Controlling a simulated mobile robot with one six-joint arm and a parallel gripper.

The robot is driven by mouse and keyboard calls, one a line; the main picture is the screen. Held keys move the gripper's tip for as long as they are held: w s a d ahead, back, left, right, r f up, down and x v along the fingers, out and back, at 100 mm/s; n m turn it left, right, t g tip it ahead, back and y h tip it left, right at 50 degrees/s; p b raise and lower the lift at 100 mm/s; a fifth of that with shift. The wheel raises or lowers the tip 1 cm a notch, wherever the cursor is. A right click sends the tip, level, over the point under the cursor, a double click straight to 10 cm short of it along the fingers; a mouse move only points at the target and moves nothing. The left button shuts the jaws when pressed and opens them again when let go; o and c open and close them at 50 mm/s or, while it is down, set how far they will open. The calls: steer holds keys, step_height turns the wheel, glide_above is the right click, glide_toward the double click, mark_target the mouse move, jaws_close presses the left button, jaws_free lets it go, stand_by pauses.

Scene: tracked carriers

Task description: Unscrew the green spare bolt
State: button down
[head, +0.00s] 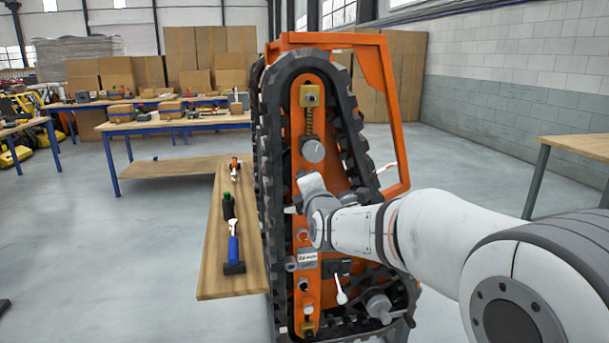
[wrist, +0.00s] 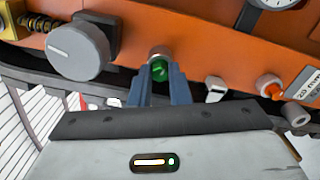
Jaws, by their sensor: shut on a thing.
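The green spare bolt (wrist: 160,71) shows in the wrist view, seated at a metal collar (wrist: 160,52) on the orange side panel (wrist: 200,40). My gripper (wrist: 163,78) has its two blue-grey fingers closed around the bolt's green head. In the head view my gripper (head: 299,205) is against the orange frame of the upright tracked carrier (head: 308,130); the bolt is hidden there behind my wrist.
A grey round knob (wrist: 78,50) is left of the bolt; an orange-tipped fitting (wrist: 270,87) and a gauge (wrist: 272,3) are right. A wooden shelf (head: 215,275) beside the track holds a blue-handled tool (head: 233,250), a dark green-topped item (head: 228,205) and an orange-ended tool (head: 234,167).

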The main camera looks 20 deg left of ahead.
steer(key=n+p, duration=0.2)
steer(key=n, duration=0.7)
steer(key=shift+n, duration=0.4)
steer(key=c, duration=1.5)
jaws_free()
